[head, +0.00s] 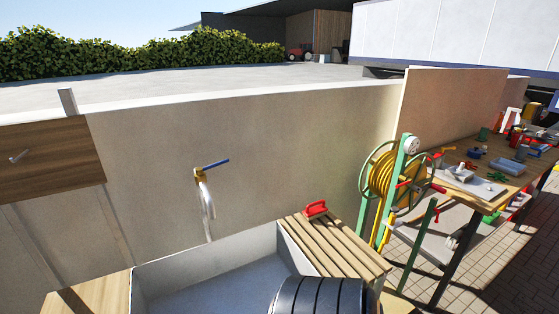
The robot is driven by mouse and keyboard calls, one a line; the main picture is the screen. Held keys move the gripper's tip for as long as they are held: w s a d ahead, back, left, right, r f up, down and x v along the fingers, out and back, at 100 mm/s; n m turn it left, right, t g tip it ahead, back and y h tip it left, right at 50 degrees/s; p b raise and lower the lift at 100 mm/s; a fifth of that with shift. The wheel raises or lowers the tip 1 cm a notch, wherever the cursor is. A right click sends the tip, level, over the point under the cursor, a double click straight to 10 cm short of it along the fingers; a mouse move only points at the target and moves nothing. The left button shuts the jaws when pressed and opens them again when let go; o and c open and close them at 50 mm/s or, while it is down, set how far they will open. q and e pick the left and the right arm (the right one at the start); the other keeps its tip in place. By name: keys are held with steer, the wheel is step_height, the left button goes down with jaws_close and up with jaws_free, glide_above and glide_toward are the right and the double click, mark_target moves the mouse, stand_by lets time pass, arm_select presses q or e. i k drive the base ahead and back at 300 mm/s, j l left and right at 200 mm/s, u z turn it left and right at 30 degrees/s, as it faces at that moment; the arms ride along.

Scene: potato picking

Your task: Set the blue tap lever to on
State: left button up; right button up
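The blue tap lever (215,164) sits on top of a small brass-coloured tap body (199,171) in the middle left of the head view. The lever sticks out to the right and slightly upward in the picture. A curved metal pipe (208,201) runs down from the tap in front of the beige wall. Neither of my grippers shows in this view, so nothing is seen near the lever.
A grey basin (155,285) stands below the tap, with a slatted wooden board (335,245) and a red brush-like item (315,209) to its right. A yellow hose reel (383,176) and a cluttered workbench (450,180) stand further right. The wall (290,145) runs behind.

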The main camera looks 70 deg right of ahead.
mark_target(199, 171)
steer(key=z, duration=1.75)
